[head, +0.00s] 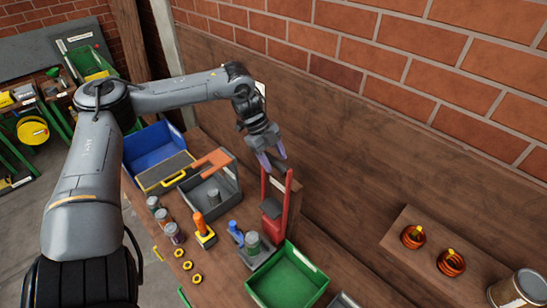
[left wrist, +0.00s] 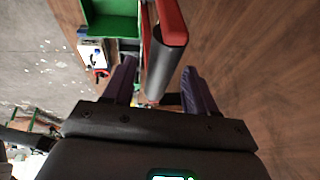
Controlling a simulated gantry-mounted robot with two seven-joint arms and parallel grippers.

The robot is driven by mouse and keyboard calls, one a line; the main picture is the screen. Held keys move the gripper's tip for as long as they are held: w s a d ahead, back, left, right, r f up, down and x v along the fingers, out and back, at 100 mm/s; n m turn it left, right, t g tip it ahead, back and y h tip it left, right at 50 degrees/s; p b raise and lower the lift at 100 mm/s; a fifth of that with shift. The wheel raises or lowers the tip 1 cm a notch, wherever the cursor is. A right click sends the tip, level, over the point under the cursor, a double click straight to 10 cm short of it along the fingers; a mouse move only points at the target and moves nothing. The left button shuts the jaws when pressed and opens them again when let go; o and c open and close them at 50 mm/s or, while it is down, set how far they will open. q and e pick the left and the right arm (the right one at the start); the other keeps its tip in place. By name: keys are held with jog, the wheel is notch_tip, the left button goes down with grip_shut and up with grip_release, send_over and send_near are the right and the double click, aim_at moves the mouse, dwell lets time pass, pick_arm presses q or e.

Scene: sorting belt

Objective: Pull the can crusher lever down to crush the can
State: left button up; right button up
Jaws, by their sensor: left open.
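The red can crusher (head: 272,222) stands upright at the back of the bench, near the wooden wall, in the head view. Its tall red lever arms rise toward my left gripper. My left gripper (head: 271,160) is open just above the top of the lever, with its fingers pointing down. In the left wrist view, the lever's dark cylindrical handle (left wrist: 166,62) with red arms shows between the open fingers (left wrist: 158,92); I cannot tell whether they touch it. I cannot make out a can inside the crusher. My right gripper is not in view.
A green bin (head: 288,278) stands in front of the crusher, beside a grey-green cylinder (head: 252,243). A grey toolbox (head: 212,190), a blue bin (head: 155,148) and several small jars are to the left. A wooden shelf with orange coils (head: 451,262) is at right.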

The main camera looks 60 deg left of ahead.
pick_arm(q)
grip_shut()
dwell(0.4)
jog(key=shift+d, duration=0.1)
